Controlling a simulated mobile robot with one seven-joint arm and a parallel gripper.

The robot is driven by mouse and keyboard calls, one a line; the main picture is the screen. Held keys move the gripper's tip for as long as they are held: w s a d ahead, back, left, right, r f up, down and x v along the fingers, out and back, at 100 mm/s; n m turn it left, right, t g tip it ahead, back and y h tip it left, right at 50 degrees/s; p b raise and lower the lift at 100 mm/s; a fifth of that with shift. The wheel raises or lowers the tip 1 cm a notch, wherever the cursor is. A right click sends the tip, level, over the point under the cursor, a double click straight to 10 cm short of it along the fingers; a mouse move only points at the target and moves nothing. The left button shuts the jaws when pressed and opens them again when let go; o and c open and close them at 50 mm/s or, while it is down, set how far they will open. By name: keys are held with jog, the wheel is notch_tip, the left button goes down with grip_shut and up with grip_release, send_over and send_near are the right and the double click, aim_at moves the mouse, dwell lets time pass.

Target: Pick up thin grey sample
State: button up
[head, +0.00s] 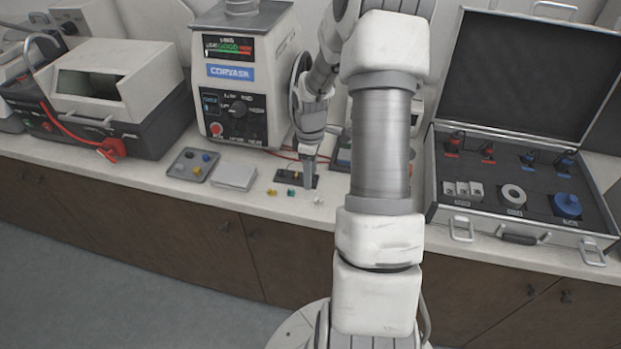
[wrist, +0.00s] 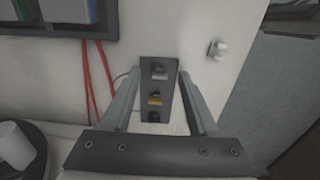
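A dark narrow holder (wrist: 147,68) lies under my gripper in the wrist view, with a small grey piece (wrist: 159,72) in its far slot and a yellow piece (wrist: 155,98) nearer. A separate light grey piece (wrist: 216,48) lies on the counter to the right; it also shows in the head view (head: 318,201). I cannot tell which grey piece is the thin sample. My gripper (wrist: 158,74) is open, with one finger on each side of the holder and nothing seen held. In the head view my gripper (head: 309,184) points down at the holder (head: 283,177).
Small yellow (head: 272,191) and green (head: 291,192) pieces lie in front of the holder. A grey tray (head: 193,166) and a white block (head: 234,177) are to the left. The press (head: 240,85) stands behind. An open case (head: 520,185) is at right.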

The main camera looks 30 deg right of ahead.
grip_shut()
jog(key=shift+r, duration=0.1)
